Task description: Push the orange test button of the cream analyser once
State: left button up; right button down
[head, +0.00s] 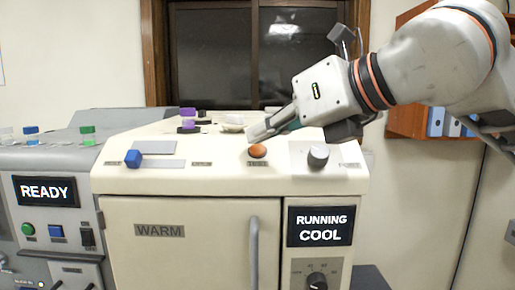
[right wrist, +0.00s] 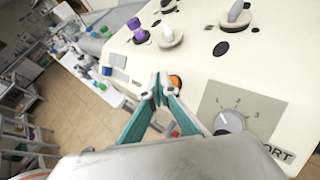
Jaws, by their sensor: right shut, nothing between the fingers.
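The cream analyser (head: 190,215) fills the middle of the head view, with "RUNNING COOL" on its display (head: 320,226). Its orange test button (head: 257,151) sits on the sloped top panel above a "TEST" label. My right gripper (head: 254,137) is shut and empty, with its fingertips just behind and above the button in the picture. In the right wrist view the shut fingertips (right wrist: 160,86) are beside the orange button (right wrist: 175,82), which is partly hidden by a finger. I cannot tell whether they touch. My left gripper is not in view.
A grey knob (head: 318,157) stands right of the button, and a blue slider knob (head: 133,159) is at the left. Purple-capped vial (head: 187,116) and a white dish (head: 233,124) are behind. A grey machine reading "READY" (head: 46,191) stands at the left.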

jog(key=s+r+p, duration=0.1)
jog(key=r, duration=0.1)
jog(key=s+r, duration=0.2)
jog(key=shift+p, duration=0.4)
jog(key=shift+w, duration=0.1)
dwell(0.3)
